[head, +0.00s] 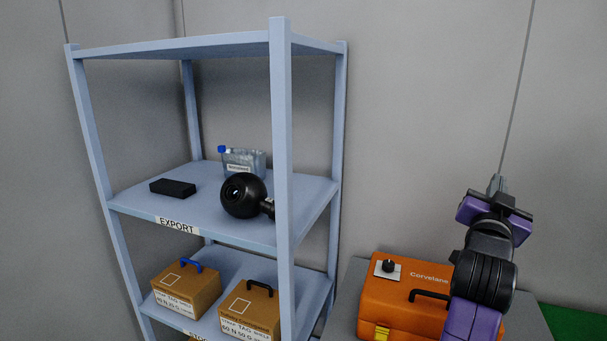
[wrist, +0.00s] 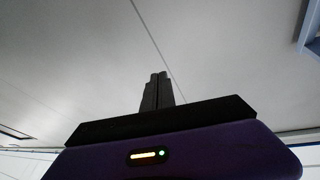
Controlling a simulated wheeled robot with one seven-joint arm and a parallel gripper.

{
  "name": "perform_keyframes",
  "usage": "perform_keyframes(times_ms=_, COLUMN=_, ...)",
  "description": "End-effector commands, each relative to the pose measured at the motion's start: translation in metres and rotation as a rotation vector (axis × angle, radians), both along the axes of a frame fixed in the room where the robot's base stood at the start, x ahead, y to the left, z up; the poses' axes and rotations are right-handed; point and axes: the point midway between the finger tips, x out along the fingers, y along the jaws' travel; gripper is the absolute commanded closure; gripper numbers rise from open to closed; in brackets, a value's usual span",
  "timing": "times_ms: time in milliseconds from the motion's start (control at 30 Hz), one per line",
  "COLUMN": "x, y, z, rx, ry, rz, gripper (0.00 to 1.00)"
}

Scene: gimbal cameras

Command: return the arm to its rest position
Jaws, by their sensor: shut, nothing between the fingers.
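My gripper (head: 497,185) is raised at the right in the head view, pointing up, with my purple and black arm below it. It is in front of the grey wall and above an orange case. In the wrist view my gripper (wrist: 158,90) shows its two dark fingers pressed together with nothing between them. Behind the fingers are only plain grey surfaces. The lower arm runs out of the head view at the bottom.
A blue shelf rack (head: 280,130) stands left of my arm. Its EXPORT shelf holds a black ball-shaped camera (head: 242,195), a black block (head: 172,187) and a clear container (head: 245,162). Brown boxes (head: 187,290) sit below. The orange case (head: 405,300) partly hides behind my arm.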

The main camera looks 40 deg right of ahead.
Motion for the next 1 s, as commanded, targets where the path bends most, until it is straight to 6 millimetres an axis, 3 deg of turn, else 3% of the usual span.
perform_keyframes(times_ms=100, x=0.025, y=0.04, z=0.009, rx=-0.166, ry=0.084, rz=0.114, gripper=1.0)
perform_keyframes(times_ms=233, x=0.049, y=0.089, z=0.004, rx=-0.312, ry=0.157, rz=0.248, gripper=1.0)
perform_keyframes(times_ms=367, x=0.066, y=0.142, z=-0.015, rx=-0.422, ry=0.215, rz=0.39, gripper=1.0)
perform_keyframes(times_ms=500, x=0.071, y=0.199, z=-0.047, rx=-0.497, ry=0.265, rz=0.546, gripper=1.0)
perform_keyframes(times_ms=767, x=0.047, y=0.294, z=-0.121, rx=-0.518, ry=0.327, rz=0.824, gripper=1.0)
perform_keyframes(times_ms=1000, x=-0.006, y=0.365, z=-0.186, rx=-0.407, ry=0.366, rz=1.038, gripper=1.0)
